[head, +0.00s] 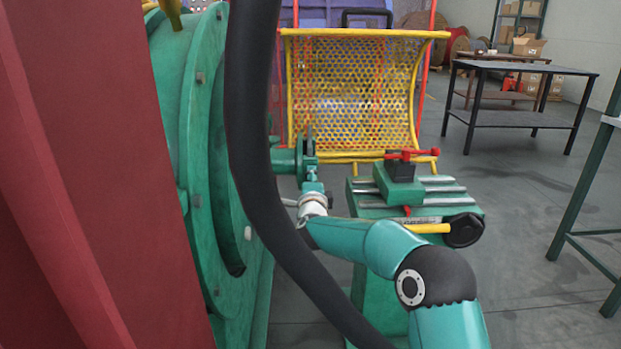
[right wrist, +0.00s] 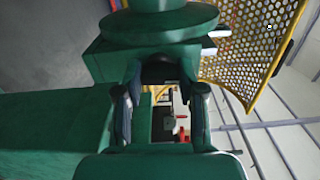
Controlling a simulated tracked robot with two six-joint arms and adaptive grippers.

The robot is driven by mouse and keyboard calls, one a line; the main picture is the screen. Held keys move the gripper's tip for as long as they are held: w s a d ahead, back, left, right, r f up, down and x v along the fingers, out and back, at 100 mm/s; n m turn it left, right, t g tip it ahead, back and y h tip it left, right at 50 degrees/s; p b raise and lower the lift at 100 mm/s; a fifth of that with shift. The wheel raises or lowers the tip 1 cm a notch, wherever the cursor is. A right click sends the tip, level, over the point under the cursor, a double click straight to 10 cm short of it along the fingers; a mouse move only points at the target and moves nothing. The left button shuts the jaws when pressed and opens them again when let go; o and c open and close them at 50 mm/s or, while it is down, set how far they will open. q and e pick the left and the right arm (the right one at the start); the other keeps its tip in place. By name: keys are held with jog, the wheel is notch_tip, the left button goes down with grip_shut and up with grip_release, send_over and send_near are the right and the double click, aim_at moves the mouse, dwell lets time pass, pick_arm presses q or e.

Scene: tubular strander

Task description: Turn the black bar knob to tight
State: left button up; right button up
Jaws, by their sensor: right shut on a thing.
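In the head view my right gripper (head: 312,187) is at a green fitting (head: 306,158) on the machine, left of the slotted green table. The gripper is small there and its fingers are hard to make out. In the right wrist view the gripper (right wrist: 160,80) has a finger on each side of a dark piece (right wrist: 159,72) beneath a round green part (right wrist: 160,20). It is shut on this piece, which looks like the black bar knob. Most of the knob is hidden, and its tight mark does not show. My left gripper is not in view.
A large green disc (head: 203,200) and a dark red surface (head: 60,200) fill the left. A yellow mesh guard (head: 350,100) stands behind the fitting. The slotted table (head: 455,203) carries a red handle (head: 404,155). Open floor (head: 520,195) lies to the right.

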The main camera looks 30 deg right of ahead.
jog(key=shift+w+a+f+n, duration=0.1)
jog(key=shift+a+f+n, duration=0.15)
jog(key=shift+a+n, duration=0.2)
jog(key=o, duration=1)
jog(key=shift+c, duration=0.2)
jog(key=shift+o, duration=0.9)
jog(key=shift+d, duration=0.1)
jog(key=shift+d+r, duration=0.1)
jog(key=v, duration=1.2)
